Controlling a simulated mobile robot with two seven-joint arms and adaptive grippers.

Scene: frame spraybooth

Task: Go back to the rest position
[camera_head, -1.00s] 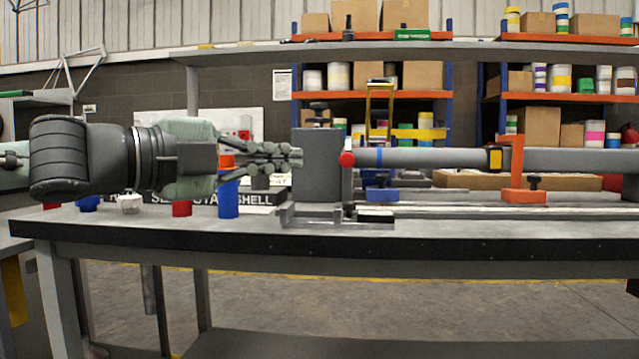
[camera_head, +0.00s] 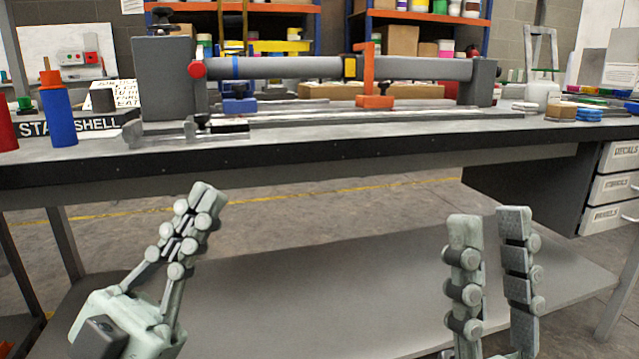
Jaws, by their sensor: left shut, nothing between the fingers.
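My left gripper (camera_head: 205,200) is at the lower left of the head view, pointing up, with its fingers together and nothing between them. It is in front of the workbench (camera_head: 330,147), apart from it and clear of its front edge. My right gripper (camera_head: 488,218) is at the lower right, pointing up. Its two fingers stand apart with an empty gap between them. It is also in front of the bench and touches nothing that I can see.
On the bench a grey tube (camera_head: 290,68) lies in a jig with an orange clamp (camera_head: 372,95) and a blue clamp (camera_head: 239,104). A blue bottle (camera_head: 58,115) stands at left. A lower shelf (camera_head: 330,285) lies below. Drawers (camera_head: 612,190) are at right.

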